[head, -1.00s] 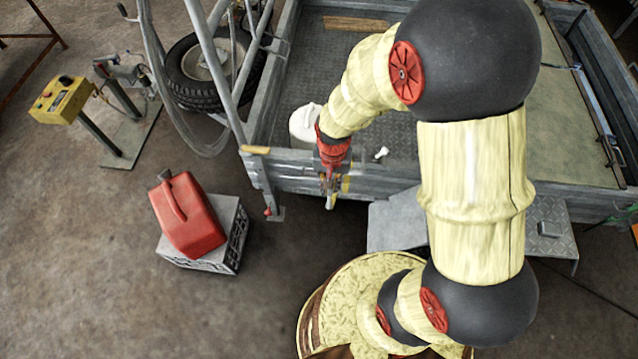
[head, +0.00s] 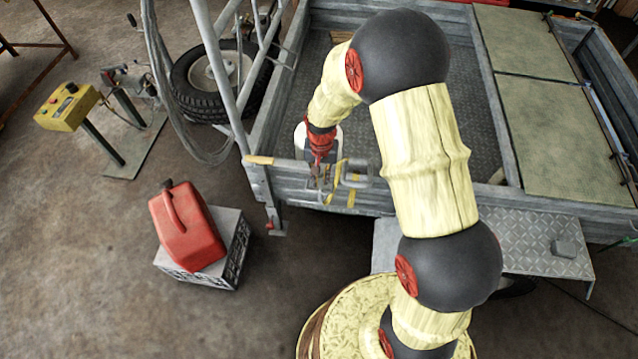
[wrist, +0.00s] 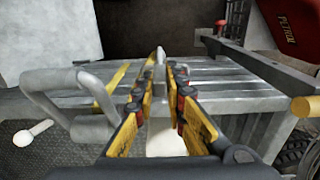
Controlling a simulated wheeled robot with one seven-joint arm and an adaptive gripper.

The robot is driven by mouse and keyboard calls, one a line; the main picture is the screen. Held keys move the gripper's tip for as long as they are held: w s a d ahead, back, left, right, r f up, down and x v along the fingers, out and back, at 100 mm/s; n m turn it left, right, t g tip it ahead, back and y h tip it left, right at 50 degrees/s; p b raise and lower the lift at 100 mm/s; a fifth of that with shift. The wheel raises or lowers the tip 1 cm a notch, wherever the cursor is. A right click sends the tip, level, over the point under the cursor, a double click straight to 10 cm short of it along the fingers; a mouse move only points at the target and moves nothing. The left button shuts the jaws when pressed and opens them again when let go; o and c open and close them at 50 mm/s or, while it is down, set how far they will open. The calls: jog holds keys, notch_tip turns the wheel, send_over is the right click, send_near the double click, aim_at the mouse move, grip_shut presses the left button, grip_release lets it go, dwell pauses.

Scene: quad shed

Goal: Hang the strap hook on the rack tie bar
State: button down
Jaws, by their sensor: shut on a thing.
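My gripper (head: 322,190) hangs over the near side wall of the grey trailer, close to its left corner. In the wrist view its yellow-and-black fingers (wrist: 160,85) are closed on a thin pale metal piece (wrist: 160,56), apparently the strap hook. Most of that piece is hidden by the fingers. A thick grey tube loop (wrist: 58,92) shows just left of the fingers, and in the head view (head: 357,172) it is right of the gripper. I cannot tell whether it touches the held piece, or which bar is the rack tie bar.
A slanted grey tube frame (head: 222,75) rises at the trailer's left corner. A red fuel can (head: 185,225) stands on a grey crate (head: 234,250) at left. A spare tyre (head: 190,90) and a yellow control box (head: 68,107) are behind. A tread-plate step (head: 530,245) juts out at right.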

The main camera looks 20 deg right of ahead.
jog(key=shift+w+f, duration=0.6)
jog(key=shift+f, duration=0.1)
jog(key=shift+w+f+b, duration=0.2)
jog(key=shift+f+b, duration=0.25)
jog(key=shift+f, duration=0.4)
jog(key=shift+w+f+b, duration=0.2)
jog(key=shift+f+b, duration=0.2)
jog(key=shift+f, duration=0.45)
jog(key=shift+f, duration=0.15)
jog(key=c, duration=1.8)
grip_release()
jog(key=shift+b, duration=0.35)
